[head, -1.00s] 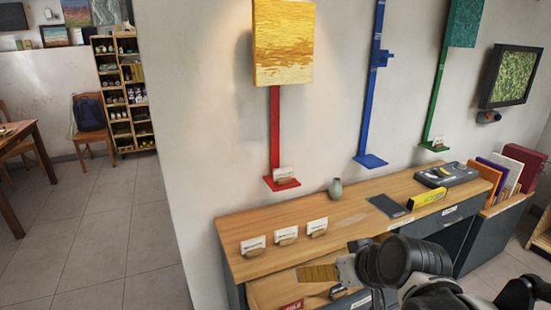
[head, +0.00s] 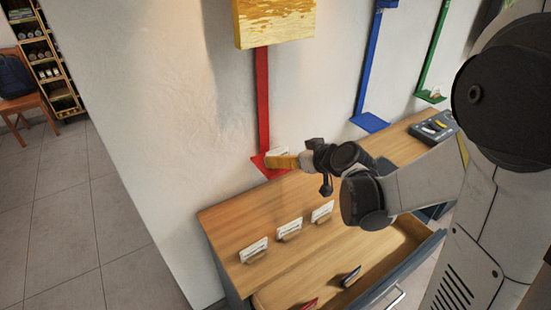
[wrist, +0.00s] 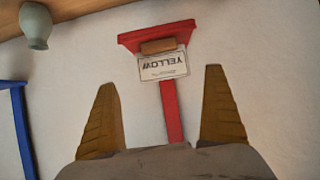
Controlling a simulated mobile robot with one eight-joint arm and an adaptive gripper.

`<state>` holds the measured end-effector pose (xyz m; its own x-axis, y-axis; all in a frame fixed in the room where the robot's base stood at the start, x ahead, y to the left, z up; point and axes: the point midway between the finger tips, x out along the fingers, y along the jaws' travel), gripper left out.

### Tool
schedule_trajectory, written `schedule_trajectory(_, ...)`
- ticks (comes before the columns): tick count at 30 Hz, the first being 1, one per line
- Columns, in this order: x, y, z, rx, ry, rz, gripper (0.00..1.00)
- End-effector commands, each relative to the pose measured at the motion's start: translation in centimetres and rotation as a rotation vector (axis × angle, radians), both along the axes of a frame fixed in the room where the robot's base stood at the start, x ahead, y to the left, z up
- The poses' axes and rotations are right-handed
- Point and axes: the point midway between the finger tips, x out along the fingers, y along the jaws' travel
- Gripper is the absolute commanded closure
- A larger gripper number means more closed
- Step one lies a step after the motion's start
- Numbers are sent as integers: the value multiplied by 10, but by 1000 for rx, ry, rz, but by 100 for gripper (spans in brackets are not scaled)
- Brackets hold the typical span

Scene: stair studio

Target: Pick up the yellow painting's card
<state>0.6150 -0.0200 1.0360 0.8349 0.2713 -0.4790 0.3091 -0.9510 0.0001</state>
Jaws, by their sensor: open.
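The yellow painting (head: 275,22) hangs on the wall above a red strip that ends in a small red shelf (head: 262,170). In the head view, the card (head: 278,152) is partly hidden by my gripper (head: 284,161). My gripper is open and empty at the red shelf. In the wrist view, its two tan fingers (wrist: 160,80) stand either side of the card, and neither visibly touches it.
Several white cards (head: 289,228) in wooden holders stand on the desk (head: 230,222) below. An open drawer (head: 385,268) holds a red and a dark card. A blue shelf (head: 370,122) and a green shelf (head: 431,96) are to the right. A vase (wrist: 35,25) shows at the wrist view's upper left.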

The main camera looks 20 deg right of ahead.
Motion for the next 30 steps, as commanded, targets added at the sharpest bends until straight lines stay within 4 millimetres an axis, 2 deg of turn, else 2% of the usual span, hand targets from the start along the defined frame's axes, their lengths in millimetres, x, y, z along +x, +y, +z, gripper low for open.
schedule_trajectory(7, 14, 8, -11, 1, 1, 2, 0)
schedule_trajectory(15, 45, 20, -30, -1, 1, 1, 0)
schedule_trajectory(21, 45, 21, -28, 0, 1, 0, 0)
schedule_trajectory(22, 45, 21, -28, 0, 1, 0, 6)
schedule_trajectory(26, 45, 21, -28, 0, 1, 0, 46)
schedule_trajectory(30, 45, 21, -28, 0, 1, 0, 46)
